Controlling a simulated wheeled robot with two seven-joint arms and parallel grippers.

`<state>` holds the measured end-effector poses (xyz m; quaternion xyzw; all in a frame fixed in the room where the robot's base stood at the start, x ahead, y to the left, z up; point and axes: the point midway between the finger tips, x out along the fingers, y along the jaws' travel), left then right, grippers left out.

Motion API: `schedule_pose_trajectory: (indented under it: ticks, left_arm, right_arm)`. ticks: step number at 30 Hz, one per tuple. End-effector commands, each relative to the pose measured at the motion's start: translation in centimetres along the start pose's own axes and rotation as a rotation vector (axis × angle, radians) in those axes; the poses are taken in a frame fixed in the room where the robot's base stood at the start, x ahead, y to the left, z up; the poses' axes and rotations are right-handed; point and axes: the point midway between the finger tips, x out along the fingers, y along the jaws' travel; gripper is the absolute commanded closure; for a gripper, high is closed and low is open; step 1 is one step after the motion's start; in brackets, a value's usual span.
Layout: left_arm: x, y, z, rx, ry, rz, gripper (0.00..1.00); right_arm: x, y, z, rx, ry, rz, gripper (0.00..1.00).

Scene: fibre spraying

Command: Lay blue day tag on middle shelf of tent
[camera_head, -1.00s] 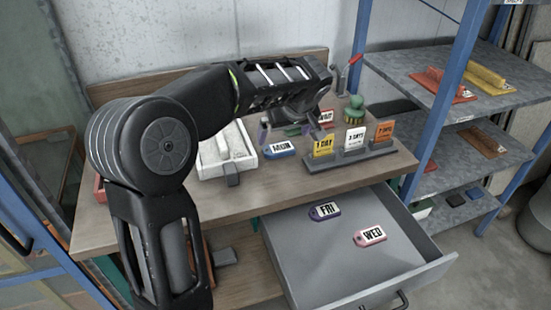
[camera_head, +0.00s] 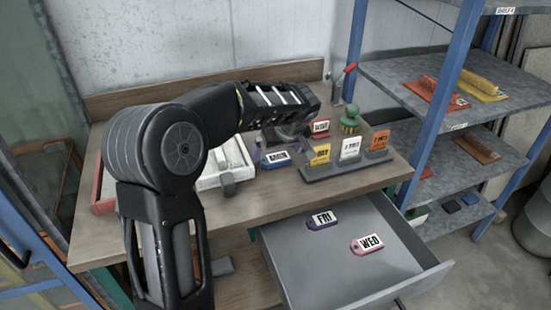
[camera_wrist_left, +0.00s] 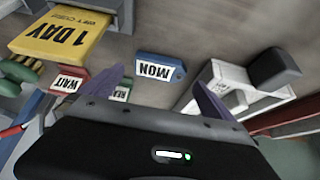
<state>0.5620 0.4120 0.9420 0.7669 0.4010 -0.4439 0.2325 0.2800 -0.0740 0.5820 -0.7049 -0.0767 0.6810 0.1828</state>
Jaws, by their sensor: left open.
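The blue day tag, marked MON (camera_head: 276,159), lies on the wooden workbench below my left gripper (camera_head: 282,146). In the left wrist view the MON tag (camera_wrist_left: 160,69) shows whole, between and beyond the purple fingers of my left gripper (camera_wrist_left: 167,90). These fingers are apart, with nothing between them. My left forearm hides part of the gripper in the head view. A shelf unit with blue posts stands at the right, and its middle shelf (camera_head: 447,176) holds an orange float. I see no tent. My right gripper is in neither view.
Beside the tag are a white tray (camera_head: 210,182) and a grey stand (camera_head: 345,167) with yellow, white and orange cards. A green-topped object (camera_head: 350,121) is behind the stand. The open drawer (camera_head: 330,267) holds the FRI (camera_head: 321,219) and WED (camera_head: 367,244) tags.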

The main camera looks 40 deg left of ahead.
Motion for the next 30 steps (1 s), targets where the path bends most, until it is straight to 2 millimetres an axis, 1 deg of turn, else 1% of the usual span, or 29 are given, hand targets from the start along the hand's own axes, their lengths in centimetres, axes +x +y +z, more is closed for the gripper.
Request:
schedule_pose_trajectory:
  ticks: [1,3,6,8,25,26,30]
  left_arm:
    - [0.7,-0.1,0.0,0.0,-0.003,-0.004,0.0]
    - [1.8,-0.1,0.1,0.001,-0.002,-0.004,0.0]
    - [2.9,0.0,0.1,0.0,-0.002,-0.003,0.0]
    - [3.2,0.0,0.1,0.0,-0.001,-0.001,0.0]
    - [3.2,0.0,0.1,0.0,0.0,-0.001,0.0]
    - [3.2,0.0,0.1,0.0,0.0,-0.001,0.01]
    - [3.2,0.0,0.1,0.0,0.0,-0.001,0.12]
  right_arm:
    - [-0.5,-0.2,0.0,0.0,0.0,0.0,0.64]
    - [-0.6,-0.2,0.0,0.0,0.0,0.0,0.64]
    - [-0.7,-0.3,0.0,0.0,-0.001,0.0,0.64]
    - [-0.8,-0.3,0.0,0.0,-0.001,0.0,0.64]
    - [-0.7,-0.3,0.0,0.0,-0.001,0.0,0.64]
    - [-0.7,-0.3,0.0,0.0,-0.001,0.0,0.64]
    - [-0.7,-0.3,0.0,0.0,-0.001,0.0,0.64]
